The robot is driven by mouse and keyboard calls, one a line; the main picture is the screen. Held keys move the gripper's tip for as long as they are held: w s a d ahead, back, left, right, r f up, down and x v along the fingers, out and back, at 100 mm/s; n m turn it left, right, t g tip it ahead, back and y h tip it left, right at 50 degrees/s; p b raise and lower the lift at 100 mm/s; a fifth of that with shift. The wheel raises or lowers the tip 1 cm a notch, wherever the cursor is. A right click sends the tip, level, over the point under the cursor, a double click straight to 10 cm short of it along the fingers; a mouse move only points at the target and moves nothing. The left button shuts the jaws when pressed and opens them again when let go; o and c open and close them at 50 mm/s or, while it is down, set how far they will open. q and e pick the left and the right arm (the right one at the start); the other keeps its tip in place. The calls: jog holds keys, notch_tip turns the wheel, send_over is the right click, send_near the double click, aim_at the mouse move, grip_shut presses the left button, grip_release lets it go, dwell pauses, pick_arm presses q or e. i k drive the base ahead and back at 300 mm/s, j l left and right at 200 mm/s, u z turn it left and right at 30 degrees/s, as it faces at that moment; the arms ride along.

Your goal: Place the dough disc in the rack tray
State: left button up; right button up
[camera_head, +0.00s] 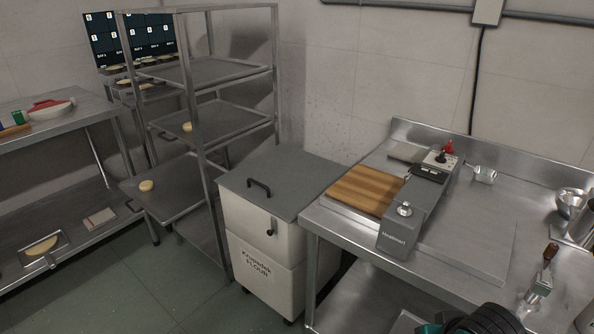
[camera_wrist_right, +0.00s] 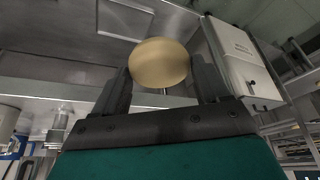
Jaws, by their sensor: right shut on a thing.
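In the right wrist view a pale, round dough disc (camera_wrist_right: 159,60) sits between the fingers of my right gripper (camera_wrist_right: 161,76), which is shut on it. In the head view only a black and teal part of my right arm shows at the bottom right edge; the disc is out of that view. The metal rack (camera_head: 197,110) stands left of centre with several flat trays. My left gripper is not in view.
A flour bin (camera_head: 262,215) stands between the rack and the steel table (camera_head: 465,255). A wooden board (camera_head: 366,189) and a grey machine (camera_head: 407,222) are on that table. Another steel table (camera_head: 60,125) is at the left. Green floor is open in front of the rack.

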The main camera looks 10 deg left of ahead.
aim_at(167, 203)
jog(key=i+j, duration=0.15)
jog(key=j, duration=0.2)
jog(key=i+j, duration=0.2)
jog(key=j, duration=0.2)
jog(key=i+j, duration=0.15)
jog(key=j, duration=0.2)
jog(key=i+j, duration=0.2)
jog(key=j, duration=0.2)
jog(key=i+j, duration=0.15)
jog(key=j, duration=0.2)
jog(key=i+j, duration=0.15)
jog(key=j, duration=0.25)
jog(key=i+j, duration=0.2)
jog(key=j, duration=0.15)
jog(key=i+j, duration=0.15)
jog(key=j, duration=0.25)
jog(key=i+j, duration=0.8)
jog(key=j+u, duration=0.05)
